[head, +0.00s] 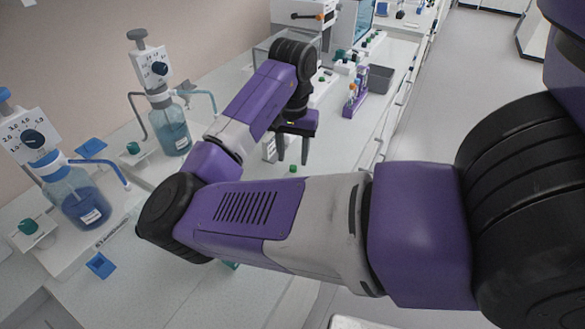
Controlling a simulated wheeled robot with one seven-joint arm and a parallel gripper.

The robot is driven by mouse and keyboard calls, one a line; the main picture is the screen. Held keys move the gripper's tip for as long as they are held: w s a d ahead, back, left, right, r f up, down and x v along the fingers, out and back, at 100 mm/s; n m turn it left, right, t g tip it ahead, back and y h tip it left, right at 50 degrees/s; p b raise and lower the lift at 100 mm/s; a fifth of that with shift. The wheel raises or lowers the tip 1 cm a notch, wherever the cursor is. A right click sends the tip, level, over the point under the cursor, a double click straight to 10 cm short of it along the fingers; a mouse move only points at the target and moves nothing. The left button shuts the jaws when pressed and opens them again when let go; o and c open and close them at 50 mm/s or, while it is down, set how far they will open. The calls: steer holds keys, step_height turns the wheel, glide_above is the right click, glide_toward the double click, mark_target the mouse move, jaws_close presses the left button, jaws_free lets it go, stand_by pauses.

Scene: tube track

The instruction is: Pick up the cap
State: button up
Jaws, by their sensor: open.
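My gripper (293,158) points down over the white bench in the middle of the head view. Its two dark fingers are apart, with nothing visible between them. A small green cap (293,168) lies on the bench just below the fingertips in the picture. I cannot tell the height of the fingers above it. Other green caps sit on white stands beside the dispenser bottles, one in the middle left (133,148) and one at the far left (27,226). The frame does not show which cap the task names.
Two dispenser bottles with blue liquid (173,132) (80,206) stand at the left. A purple tube rack (355,100) and a grey bin (379,79) stand beyond my gripper. Blue pieces (101,265) lie at lower left. My arm hides part of the bench. Bench right of the gripper is clear.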

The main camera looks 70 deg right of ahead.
mark_target(293, 166)
steer(key=shift+s+f, duration=0.1)
steer(key=shift+f, duration=1.4)
steer(key=shift+c, duration=0.2)
jaws_close()
steer(key=shift+r, duration=0.15)
